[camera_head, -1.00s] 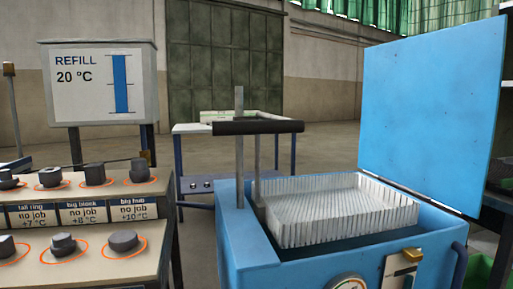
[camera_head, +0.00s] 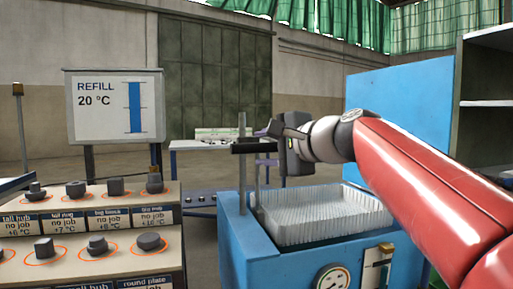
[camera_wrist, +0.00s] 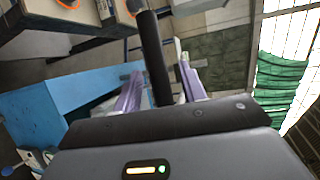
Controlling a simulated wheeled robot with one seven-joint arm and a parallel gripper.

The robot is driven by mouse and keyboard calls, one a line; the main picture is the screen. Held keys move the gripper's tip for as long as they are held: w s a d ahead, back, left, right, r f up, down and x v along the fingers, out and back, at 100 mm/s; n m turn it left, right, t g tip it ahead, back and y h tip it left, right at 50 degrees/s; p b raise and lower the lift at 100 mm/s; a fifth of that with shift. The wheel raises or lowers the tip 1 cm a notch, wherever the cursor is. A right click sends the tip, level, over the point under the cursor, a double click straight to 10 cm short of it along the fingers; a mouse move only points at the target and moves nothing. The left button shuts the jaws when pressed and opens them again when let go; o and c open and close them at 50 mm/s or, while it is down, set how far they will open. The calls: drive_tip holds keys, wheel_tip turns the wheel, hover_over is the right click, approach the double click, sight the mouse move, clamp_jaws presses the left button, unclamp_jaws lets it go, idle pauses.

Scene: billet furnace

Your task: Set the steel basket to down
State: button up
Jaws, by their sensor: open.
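The pale steel basket (camera_head: 322,215) sits high in the opening of the blue tank (camera_head: 250,235), its upper walls above the rim. Its upright rods carry a black crossbar handle (camera_head: 248,147) at the tank's left side. My gripper (camera_head: 262,152) is at the right part of this handle and hides some of it. In the wrist view, the black bar (camera_wrist: 150,45) runs between the two purple fingers of my gripper (camera_wrist: 160,78). The fingers stand apart, one on each side of the bar. I cannot tell whether either finger touches it.
The tank's blue lid (camera_head: 400,110) stands open behind my arm. A table (camera_head: 195,146) stands behind the tank. Shelves (camera_head: 487,103) are at the right.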

drive_tip(key=shift+x, duration=1.4)
clamp_jaws()
drive_tip(key=shift+f, duration=0.1)
